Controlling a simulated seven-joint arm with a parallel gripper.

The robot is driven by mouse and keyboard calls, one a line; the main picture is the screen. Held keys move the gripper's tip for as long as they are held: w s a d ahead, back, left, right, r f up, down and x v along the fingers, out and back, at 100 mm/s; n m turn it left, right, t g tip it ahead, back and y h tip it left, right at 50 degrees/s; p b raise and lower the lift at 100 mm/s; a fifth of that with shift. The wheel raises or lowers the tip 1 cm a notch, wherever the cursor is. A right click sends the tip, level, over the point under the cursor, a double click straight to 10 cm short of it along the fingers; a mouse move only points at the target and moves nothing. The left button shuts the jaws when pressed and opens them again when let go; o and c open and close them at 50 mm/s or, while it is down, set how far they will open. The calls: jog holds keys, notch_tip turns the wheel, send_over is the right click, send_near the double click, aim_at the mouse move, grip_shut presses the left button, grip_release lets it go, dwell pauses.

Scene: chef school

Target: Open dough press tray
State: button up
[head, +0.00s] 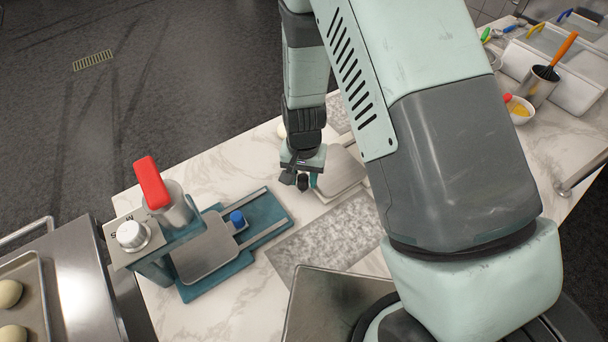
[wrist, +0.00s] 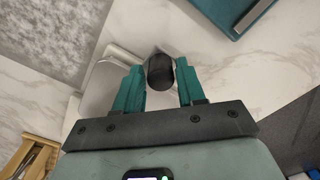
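The dough press stands at the left of the counter in the head view, with a teal base (head: 265,215), a red-topped lever (head: 152,182) and a white knob (head: 131,234). Its flat grey metal tray (head: 203,247) lies on the base, with a blue knob (head: 237,218) at its right edge. My gripper (head: 302,181) points down to the right of and beyond the press, apart from it. In the wrist view its teal fingers (wrist: 160,88) stand apart, with a dark rounded object (wrist: 160,73) between them; contact is unclear. A corner of the press base (wrist: 228,12) shows top right.
A metal plate (head: 341,172) lies just right of my gripper. A floured grey patch (head: 325,240) covers the counter's middle. A baking tray (head: 38,290) with dough balls is at far left. Utensils (head: 541,85) and a bowl (head: 519,110) stand at the right.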

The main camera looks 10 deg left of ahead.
notch_tip(320, 180, up, 11)
dwell(0.6)
jog(key=shift+f, duration=0.1)
jog(key=s+d+r+t, duration=0.1)
jog(key=d+r, duration=0.2)
jog(key=r, duration=0.4)
jog(key=s+d+r+t+y, duration=0.1)
jog(key=d+r, duration=0.3)
jog(key=r, duration=0.2)
jog(key=s+d+r+t, duration=0.1)
jog(key=d+r, duration=0.2)
jog(key=r, duration=0.4)
jog(key=s+d+r+t+h, duration=0.1)
jog(key=s+d+r+t, duration=0.1)
jog(key=s+d+r, duration=0.7)
jog(key=s, duration=0.3)
jog(key=shift+s+r+t, duration=0.3)
jog(key=shift+s+r, duration=0.05)
